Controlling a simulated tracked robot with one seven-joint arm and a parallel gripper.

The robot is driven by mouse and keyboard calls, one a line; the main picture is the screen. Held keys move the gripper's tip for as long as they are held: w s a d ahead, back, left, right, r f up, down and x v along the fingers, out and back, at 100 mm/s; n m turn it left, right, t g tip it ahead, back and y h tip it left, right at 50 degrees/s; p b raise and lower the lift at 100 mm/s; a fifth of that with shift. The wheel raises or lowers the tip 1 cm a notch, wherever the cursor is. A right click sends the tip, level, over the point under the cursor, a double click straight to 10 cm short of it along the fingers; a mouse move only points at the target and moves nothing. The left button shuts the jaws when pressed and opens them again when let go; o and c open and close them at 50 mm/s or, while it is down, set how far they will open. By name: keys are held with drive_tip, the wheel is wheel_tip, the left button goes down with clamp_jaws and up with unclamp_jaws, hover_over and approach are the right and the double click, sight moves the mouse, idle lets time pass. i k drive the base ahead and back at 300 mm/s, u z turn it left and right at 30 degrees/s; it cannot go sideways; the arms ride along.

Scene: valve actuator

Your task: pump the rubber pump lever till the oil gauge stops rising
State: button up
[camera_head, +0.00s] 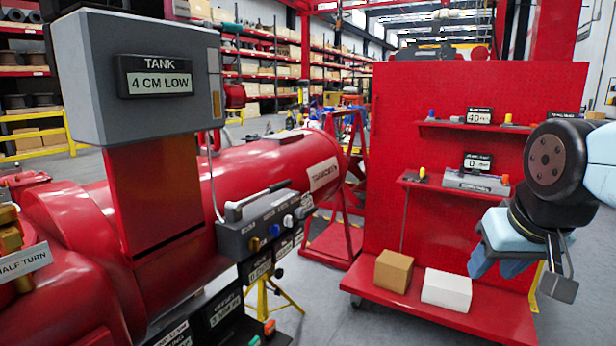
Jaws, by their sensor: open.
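A grey control block (265,228) is fixed beside the red cylinder, with several coloured knobs on its front. A lever with a light grey arm and a dark grip (268,192) lies along its top; it looks like the pump lever, but its rubber cannot be confirmed. A grey box (95,50) at the upper left carries a display (158,82) reading "TANK 4 CM LOW". No dial marked as an oil gauge can be made out. My gripper (522,268) is at the far right, open and pointing down in front of the red cart, well away from the lever.
The red cart (450,100) has small shelves with tools and displays. A brown box (394,270) and a white box (447,290) sit on its base. A yellow stand (275,292) is under the block. Open floor lies between block and cart.

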sight(281, 186)
drive_tip(key=u, duration=0.05)
drive_tip(key=i, duration=1.25)
drive_tip(key=u, duration=0.6)
